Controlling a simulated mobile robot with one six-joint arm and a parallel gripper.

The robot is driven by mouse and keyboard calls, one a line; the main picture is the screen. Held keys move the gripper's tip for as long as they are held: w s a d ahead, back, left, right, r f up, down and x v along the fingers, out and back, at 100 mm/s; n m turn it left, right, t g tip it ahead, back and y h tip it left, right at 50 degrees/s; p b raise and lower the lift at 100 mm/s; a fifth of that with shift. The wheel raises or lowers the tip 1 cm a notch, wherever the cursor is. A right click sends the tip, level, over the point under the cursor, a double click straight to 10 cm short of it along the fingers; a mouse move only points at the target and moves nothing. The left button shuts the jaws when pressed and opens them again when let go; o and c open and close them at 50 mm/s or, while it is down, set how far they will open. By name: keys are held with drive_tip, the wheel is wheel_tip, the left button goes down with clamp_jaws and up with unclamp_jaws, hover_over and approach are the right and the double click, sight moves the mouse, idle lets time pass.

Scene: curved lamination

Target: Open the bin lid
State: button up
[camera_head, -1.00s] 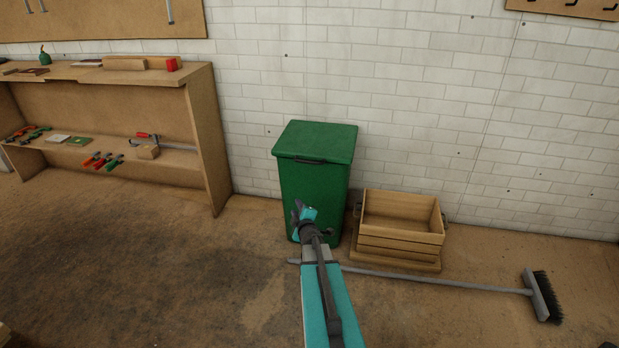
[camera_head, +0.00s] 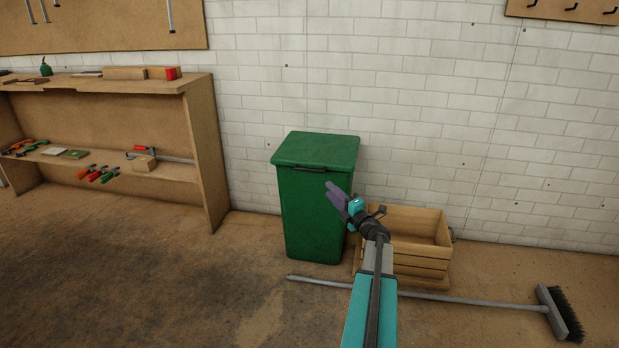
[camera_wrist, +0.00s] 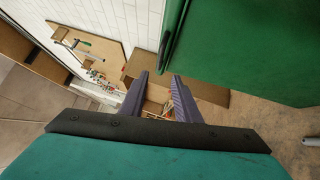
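The green bin (camera_head: 312,215) stands upright against the white brick wall. Its green lid (camera_head: 316,150) is shut, with a dark handle (camera_head: 308,169) at the front edge. My gripper (camera_head: 335,194) is in front of the bin's right side, below the lid's level in the head view, with its purple fingers pointing up and left. In the wrist view my gripper's two fingers (camera_wrist: 158,92) are apart with nothing between them. The bin (camera_wrist: 250,50) fills the upper right there, and the dark handle (camera_wrist: 166,48) shows just above the fingertips, apart from them.
A wooden crate (camera_head: 421,267) stands right of the bin, partly behind my arm. A broom (camera_head: 480,304) lies on the floor in front. A wooden shelf (camera_head: 212,150) with tools stands at the left. The floor at front left is clear.

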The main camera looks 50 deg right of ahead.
sight(307, 170)
drive_tip(key=shift+w, duration=0.15)
drive_tip(key=b+x, duration=0.3)
drive_tip(key=x, duration=1)
drive_tip(key=shift+w+d+b, duration=0.2)
drive_tip(key=shift+w+b, duration=0.05)
drive_tip(key=shift+b, duration=0.15)
clamp_jaws()
drive_tip(key=shift+a+r, duration=0.1)
drive_tip(key=shift+a, duration=0.3)
drive_tip(key=shift+w+d+r+p, duration=0.1)
drive_tip(key=shift+d+r+p, duration=0.2)
drive_tip(key=shift+p, duration=0.15)
